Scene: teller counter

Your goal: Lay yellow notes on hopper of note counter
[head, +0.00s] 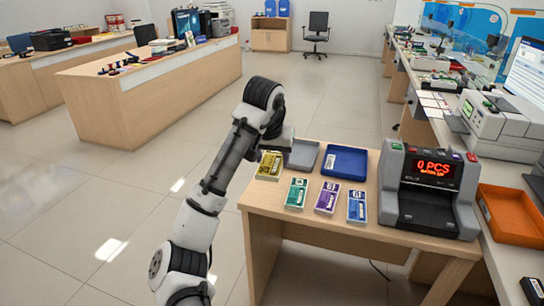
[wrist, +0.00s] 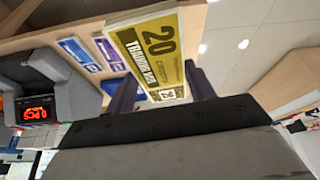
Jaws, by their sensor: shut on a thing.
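The yellow notes (head: 269,166), a bundle marked 20, are at the back left corner of the wooden table in the head view. In the wrist view the bundle (wrist: 152,48) sits between the dark fingers of my gripper (wrist: 162,88), which is shut on it. In the head view my gripper (head: 273,150) is at the bundle's far end, partly hidden by my arm. I cannot tell whether the bundle touches the table. The note counter (head: 430,187) stands at the table's right end, its red display reading 0 PCS. It also shows in the wrist view (wrist: 45,95).
Green (head: 297,193), purple (head: 327,197) and blue (head: 357,206) note bundles lie in a row along the front. A grey tray (head: 302,154) and a blue tray (head: 344,162) lie behind them. An orange tray (head: 514,214) is on the right-hand counter.

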